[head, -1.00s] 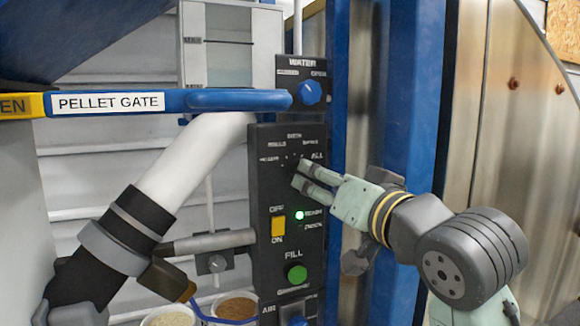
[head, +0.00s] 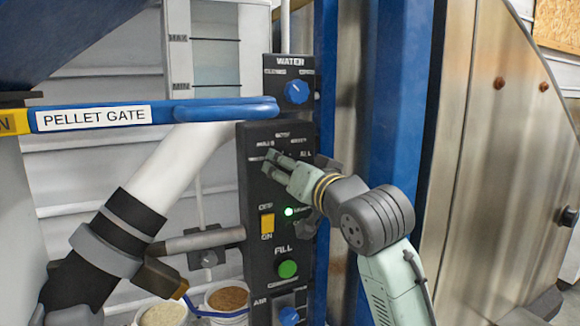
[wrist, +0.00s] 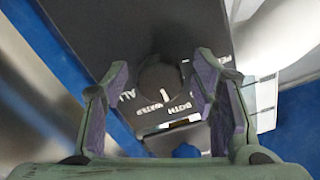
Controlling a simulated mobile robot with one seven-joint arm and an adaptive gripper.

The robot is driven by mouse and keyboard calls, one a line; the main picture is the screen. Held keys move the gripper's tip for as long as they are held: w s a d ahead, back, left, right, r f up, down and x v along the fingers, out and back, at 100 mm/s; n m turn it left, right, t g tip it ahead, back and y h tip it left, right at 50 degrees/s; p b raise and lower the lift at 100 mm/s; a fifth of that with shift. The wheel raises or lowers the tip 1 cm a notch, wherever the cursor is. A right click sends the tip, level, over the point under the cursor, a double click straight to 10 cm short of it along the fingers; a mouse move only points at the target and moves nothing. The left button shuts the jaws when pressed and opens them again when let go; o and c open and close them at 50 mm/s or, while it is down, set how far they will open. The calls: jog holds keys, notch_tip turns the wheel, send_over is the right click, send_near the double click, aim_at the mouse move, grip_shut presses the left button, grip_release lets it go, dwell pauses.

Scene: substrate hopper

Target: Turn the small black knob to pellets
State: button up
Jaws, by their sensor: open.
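The small black knob (wrist: 160,82) is in the wrist view, a dark round shape with a short white pointer line, on a black panel. The pointer faces the lower part of the label ring, roughly toward "BOTH" and "WATER"; its exact setting is unclear. "ALL" shows to the left. My gripper (wrist: 161,85) is open, one finger on each side of the knob; I cannot tell whether either touches it. In the head view my gripper (head: 268,164) is at the upper part of the control panel (head: 250,235) and hides the knob.
A blue water knob (head: 297,92) is above, and a yellow switch (head: 267,224) and green fill button (head: 288,269) are below. A blue pellet gate handle (head: 200,110) crosses in front at the left. A blue post (head: 402,100) stands at the right.

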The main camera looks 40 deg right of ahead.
jog(key=shift+c, duration=0.3)
jog(key=c, duration=1.1)
jog(key=shift+f, duration=0.1)
jog(key=n+b, duration=0.1)
jog(key=n, duration=0.2)
jog(key=shift+b, duration=0.4)
jog(key=n+b, duration=0.2)
jog(key=n, duration=0.3)
jog(key=n+b, duration=0.1)
jog(key=n, duration=0.2)
jog(key=shift+n+b, duration=0.35)
jog(key=shift+n, duration=0.05)
jog(key=shift+n+b, duration=0.6)
jog(key=shift+n, duration=1.4)
